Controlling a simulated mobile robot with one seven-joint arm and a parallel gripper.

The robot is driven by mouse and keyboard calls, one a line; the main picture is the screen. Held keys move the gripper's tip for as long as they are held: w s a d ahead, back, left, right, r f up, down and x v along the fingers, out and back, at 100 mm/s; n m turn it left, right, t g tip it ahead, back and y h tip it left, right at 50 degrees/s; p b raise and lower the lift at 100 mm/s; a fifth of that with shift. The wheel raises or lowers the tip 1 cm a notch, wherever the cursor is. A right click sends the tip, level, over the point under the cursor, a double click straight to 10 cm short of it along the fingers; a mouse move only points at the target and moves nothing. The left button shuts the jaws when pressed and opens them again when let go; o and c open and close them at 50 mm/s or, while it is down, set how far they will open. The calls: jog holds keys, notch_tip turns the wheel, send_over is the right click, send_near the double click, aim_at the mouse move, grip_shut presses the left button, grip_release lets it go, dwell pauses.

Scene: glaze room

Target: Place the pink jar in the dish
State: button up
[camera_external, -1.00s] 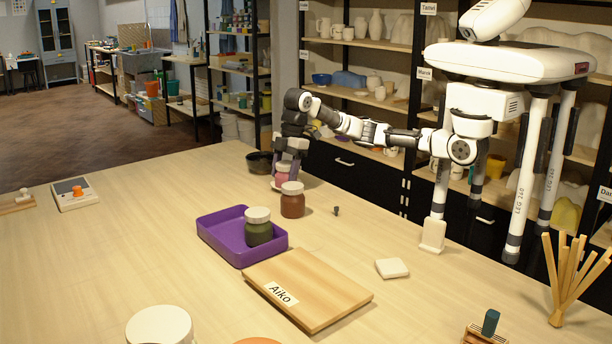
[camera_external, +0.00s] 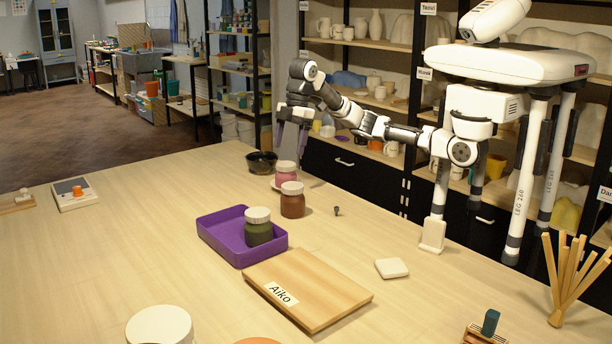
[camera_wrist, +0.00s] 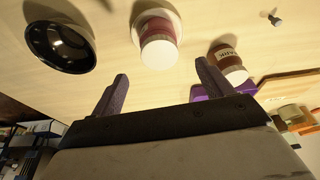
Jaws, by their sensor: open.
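The pink jar (camera_external: 286,178) with a pale lid stands upright on a small white dish (camera_external: 274,185) toward the far side of the table. In the wrist view the pink jar (camera_wrist: 158,30) sits within the rim of the white dish (camera_wrist: 138,18). My gripper (camera_external: 291,147) is open and empty, above the jar and apart from it. In the wrist view the two fingertips of my gripper (camera_wrist: 162,71) are spread, with nothing between them. The jar hides part of the dish in both views.
A black bowl (camera_external: 262,170) is behind the dish. A brown jar (camera_external: 293,206) stands just in front of the pink one. A purple tray (camera_external: 215,237) holds a green jar (camera_external: 258,233). A wooden board (camera_external: 325,289) lies nearer. The table's left side is mostly clear.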

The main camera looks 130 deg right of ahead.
jog(key=v, duration=0.4)
jog(key=shift+r, duration=0.2)
